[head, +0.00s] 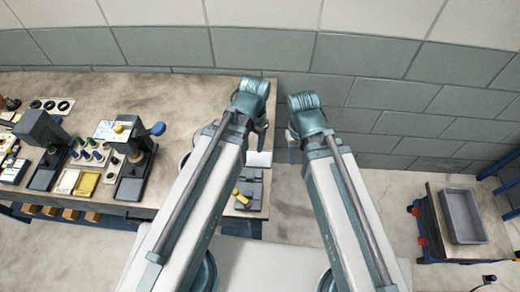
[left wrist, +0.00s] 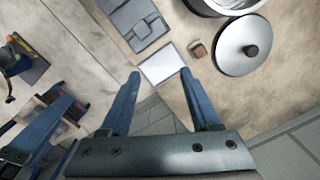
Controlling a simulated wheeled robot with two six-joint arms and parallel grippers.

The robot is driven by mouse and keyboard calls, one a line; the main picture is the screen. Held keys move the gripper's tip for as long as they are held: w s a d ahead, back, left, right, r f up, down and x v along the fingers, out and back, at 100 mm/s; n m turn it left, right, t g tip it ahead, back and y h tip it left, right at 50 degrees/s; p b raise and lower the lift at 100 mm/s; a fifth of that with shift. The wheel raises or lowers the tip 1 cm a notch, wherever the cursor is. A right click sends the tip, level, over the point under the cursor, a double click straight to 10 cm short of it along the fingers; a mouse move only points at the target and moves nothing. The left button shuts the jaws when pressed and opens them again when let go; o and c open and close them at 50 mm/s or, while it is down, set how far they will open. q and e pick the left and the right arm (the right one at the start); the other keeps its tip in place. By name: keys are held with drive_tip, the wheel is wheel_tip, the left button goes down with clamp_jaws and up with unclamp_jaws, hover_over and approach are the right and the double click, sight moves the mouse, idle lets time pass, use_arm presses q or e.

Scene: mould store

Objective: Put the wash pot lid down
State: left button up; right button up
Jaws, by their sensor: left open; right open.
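The wash pot lid (left wrist: 236,62), a round silver disc with a black knob, lies on the bench top in the left wrist view, beside the silver wash pot (left wrist: 235,3), which is cut off by the top edge. In the head view I cannot make out the lid; my left arm covers that part of the bench. My left gripper (left wrist: 158,73) is open and empty, its two blue fingers apart, with the lid to the right of them. My right gripper (head: 292,150) is open beyond the bench's right end, partly hidden by its own arm.
A white card (left wrist: 160,64), a small brown block (left wrist: 197,49) and a grey tray (left wrist: 135,22) lie near my left gripper. Machines and small tools crowd the bench's left part.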

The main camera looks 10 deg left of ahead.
use_arm(q)
drive_tip(key=shift+n, duration=0.8)
drive_tip(key=s+d, duration=0.3)
drive_tip(key=shift+s+d, duration=0.2)
